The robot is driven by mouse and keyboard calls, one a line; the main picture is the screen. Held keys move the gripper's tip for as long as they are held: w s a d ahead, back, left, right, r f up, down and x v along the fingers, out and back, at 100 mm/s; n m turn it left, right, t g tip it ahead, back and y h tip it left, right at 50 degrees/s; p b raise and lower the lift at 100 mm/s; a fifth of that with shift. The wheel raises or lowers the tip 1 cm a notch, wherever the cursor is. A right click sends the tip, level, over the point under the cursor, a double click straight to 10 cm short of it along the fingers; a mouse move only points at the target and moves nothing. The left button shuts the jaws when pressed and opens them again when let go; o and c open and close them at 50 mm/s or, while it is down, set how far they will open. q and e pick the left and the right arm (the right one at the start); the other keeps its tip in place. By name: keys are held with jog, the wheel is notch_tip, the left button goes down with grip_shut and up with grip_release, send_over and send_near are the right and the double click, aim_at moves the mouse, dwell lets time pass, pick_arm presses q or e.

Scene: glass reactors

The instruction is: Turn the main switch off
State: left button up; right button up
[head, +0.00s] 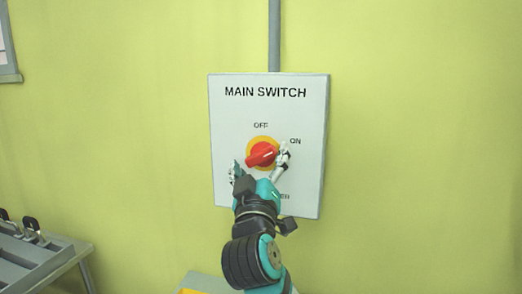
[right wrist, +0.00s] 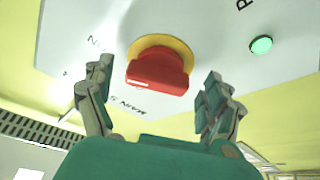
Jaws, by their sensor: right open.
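The main switch is a red rotary knob (head: 262,154) on a yellow ring, mounted on a white panel (head: 231,118) marked MAIN SWITCH. OFF is printed above the knob and ON to its upper right. The knob's grip lies slanted, its upper right end toward ON. My right gripper (head: 260,162) is open in front of the panel, one finger on each side of the knob. In the right wrist view the red knob (right wrist: 158,72) shows between the spread fingers of the gripper (right wrist: 157,82), with gaps on both sides. My left gripper is not in view.
A green lamp (right wrist: 261,44) is on the panel in the right wrist view. A grey conduit (head: 274,35) runs up the yellow-green wall. A grey table (head: 65,262) with dark-handled items stands at the lower left. The wall around the panel is clear.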

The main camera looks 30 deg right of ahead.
jog(key=shift+w+d+r, duration=0.15)
jog(key=shift+c, duration=0.2)
jog(key=c, duration=1.1)
jog(key=shift+r+n+p, duration=0.15)
jog(key=shift+n+p, duration=0.25)
jog(key=shift+p, duration=0.2)
jog(key=shift+c, duration=0.2)
jog(key=n+y+p, duration=0.1)
jog(key=n+p, duration=0.3)
jog(key=p, duration=0.2)
jog(key=n+y+p, duration=0.2)
jog(key=n+p, duration=0.2)
jog(key=p, duration=0.2)
jog(key=n+y+p, duration=0.2)
jog(key=n+p, duration=0.1)
jog(key=p, duration=0.3)
jog(key=shift+r+n+g, duration=0.3)
jog(key=shift+n+g, duration=0.1)
jog(key=shift+f+n+p, duration=0.15)
jog(key=shift+n+p, duration=0.35)
jog(key=shift+p, duration=0.4)
jog(key=shift+f+g, duration=0.1)
jog(key=shift+g, duration=0.2)
